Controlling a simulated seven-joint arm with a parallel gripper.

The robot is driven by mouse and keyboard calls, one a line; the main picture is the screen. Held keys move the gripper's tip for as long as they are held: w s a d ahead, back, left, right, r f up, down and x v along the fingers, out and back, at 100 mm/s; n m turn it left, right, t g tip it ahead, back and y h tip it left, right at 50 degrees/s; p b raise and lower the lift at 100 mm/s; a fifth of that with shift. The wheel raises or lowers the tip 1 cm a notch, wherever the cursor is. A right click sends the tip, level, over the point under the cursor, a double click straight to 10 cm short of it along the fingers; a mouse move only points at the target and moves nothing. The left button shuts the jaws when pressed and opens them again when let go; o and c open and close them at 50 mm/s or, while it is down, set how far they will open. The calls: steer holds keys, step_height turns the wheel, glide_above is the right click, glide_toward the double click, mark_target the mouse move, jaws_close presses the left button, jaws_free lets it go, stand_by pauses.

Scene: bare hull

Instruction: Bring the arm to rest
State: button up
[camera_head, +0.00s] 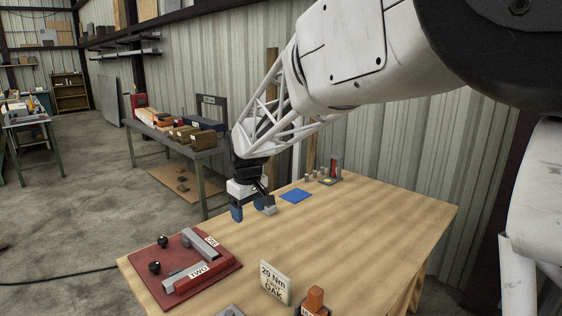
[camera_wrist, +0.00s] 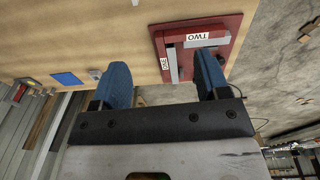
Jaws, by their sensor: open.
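My gripper (camera_head: 252,208) is open and empty, its two blue fingers apart. It hangs above the wooden table (camera_head: 350,230), over the table's left side, between the red board and the blue square. In the wrist view my gripper (camera_wrist: 162,85) shows both blue fingers with nothing between them. My white arm reaches in from the upper right of the head view and bends down to the gripper.
A red board (camera_head: 228,264) with grey bars and black knobs lies at the table's front left. A blue square (camera_head: 296,195), a small grey block (camera_head: 270,210), a sign (camera_head: 275,283) and an orange block (camera_head: 315,298) are also there. The table's right side is clear.

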steer(key=s+d+r+m, duration=0.2)
steer(key=s+d+m, duration=0.1)
steer(key=s+d, duration=0.6)
steer(key=s+d+r+m, duration=0.2)
steer(key=s+d, duration=0.7)
steer(key=s+d+f+m, duration=0.2)
steer(key=s+d, duration=0.2)
steer(key=s, duration=0.5)
steer(key=s+d+f+m+t, duration=0.1)
steer(key=s+d+f+m, duration=0.1)
steer(key=s+d, duration=0.3)
steer(key=s+f, duration=0.1)
steer(key=s, duration=0.3)
steer(key=shift+s+d+h, duration=0.15)
steer(key=shift+s+h, duration=0.15)
